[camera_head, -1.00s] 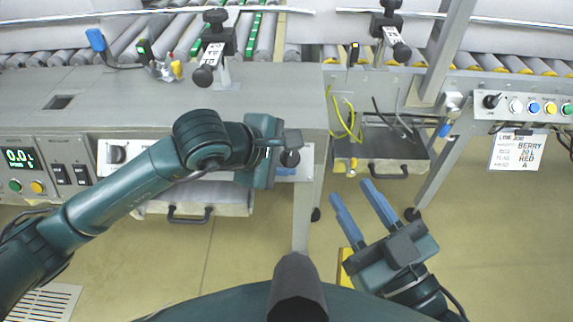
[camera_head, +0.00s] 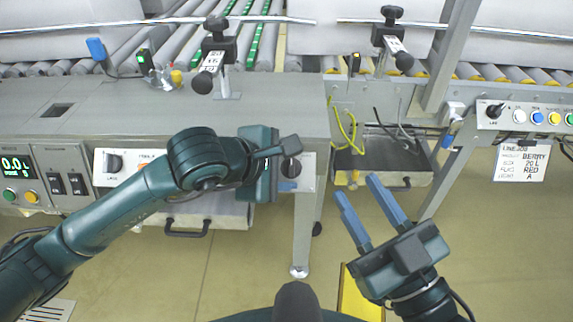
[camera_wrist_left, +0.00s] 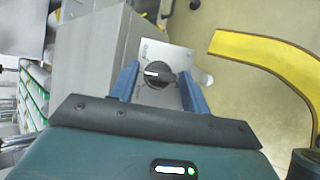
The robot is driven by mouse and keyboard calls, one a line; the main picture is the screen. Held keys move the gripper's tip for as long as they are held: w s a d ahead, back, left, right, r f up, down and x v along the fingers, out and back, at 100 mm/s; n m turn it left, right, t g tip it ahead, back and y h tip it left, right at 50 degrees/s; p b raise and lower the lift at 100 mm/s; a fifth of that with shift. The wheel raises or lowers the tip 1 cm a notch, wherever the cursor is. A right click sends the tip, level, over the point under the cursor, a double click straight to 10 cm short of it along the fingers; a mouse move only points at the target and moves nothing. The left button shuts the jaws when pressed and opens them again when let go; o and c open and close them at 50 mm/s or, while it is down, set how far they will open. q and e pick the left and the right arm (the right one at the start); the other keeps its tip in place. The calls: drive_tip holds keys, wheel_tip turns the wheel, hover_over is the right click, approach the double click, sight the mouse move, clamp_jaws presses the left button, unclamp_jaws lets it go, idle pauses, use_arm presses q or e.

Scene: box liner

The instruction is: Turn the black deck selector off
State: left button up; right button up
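The black deck selector (camera_wrist_left: 157,74) is a round knob with a white pointer mark on a pale plate, in the middle of the left wrist view. Its pointer is toward the left of that picture; the lettering around it is too small to read. In the head view a black knob (camera_head: 291,168) shows at the right end of the bench front. My left gripper (camera_head: 282,150) is beside it, partly hiding the panel. In the wrist view its blue fingers (camera_wrist_left: 158,72) are apart, one on each side of the selector; contact cannot be told. My right gripper (camera_head: 357,198) is open and empty.
Another black knob (camera_head: 113,162) and a green display (camera_head: 15,166) are on the bench front to the left. A drawer (camera_head: 395,170) with loose cables stands to the right. A yellow object (camera_head: 358,298) is on the floor near the right gripper.

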use_arm(q)
drive_tip(key=shift+o, duration=0.9)
drive_tip(key=shift+r, duration=0.1)
